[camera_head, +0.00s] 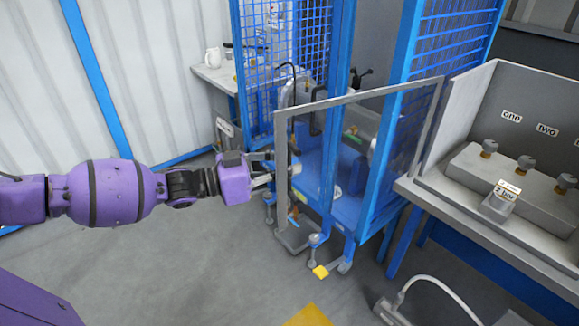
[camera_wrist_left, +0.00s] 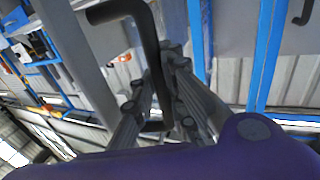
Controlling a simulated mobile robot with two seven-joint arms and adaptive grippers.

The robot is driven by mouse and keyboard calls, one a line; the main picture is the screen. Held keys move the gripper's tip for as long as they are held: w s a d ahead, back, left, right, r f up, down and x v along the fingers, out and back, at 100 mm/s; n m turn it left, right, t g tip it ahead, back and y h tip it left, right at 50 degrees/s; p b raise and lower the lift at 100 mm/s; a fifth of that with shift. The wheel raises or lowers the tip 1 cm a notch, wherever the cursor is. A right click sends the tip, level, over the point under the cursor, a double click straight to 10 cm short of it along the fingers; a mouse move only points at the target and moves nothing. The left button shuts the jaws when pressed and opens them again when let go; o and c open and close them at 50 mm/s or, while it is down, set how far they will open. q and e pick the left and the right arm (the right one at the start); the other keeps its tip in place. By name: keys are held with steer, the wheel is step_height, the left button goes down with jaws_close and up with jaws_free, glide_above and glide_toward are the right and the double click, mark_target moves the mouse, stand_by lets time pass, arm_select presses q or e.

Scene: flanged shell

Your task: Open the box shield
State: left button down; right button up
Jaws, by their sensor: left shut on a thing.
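The box shield (camera_head: 279,150) is a clear panel in a grey frame, standing out at an angle in front of the blue machine. My left gripper (camera_head: 268,168) is at the frame's left upright in the head view, its fingertips partly hidden there. In the left wrist view a black bar handle (camera_wrist_left: 150,50) runs down between the fingers, and my left gripper (camera_wrist_left: 160,100) is shut on it. The grey panel frame (camera_wrist_left: 75,60) shows beside the handle. My right gripper is not in view.
Blue mesh guards (camera_head: 450,30) flank the machine. A grey bench (camera_head: 440,195) with knobs labelled "one" and "two" stands at the right. The grey floor (camera_head: 190,270) in front is mostly clear.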

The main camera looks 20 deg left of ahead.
arm_select(q)
steer(key=c, duration=1.8)
jaws_free()
steer(key=shift+a, duration=0.1)
steer(key=shift+o, duration=0.2)
steer(key=v, duration=1.2)
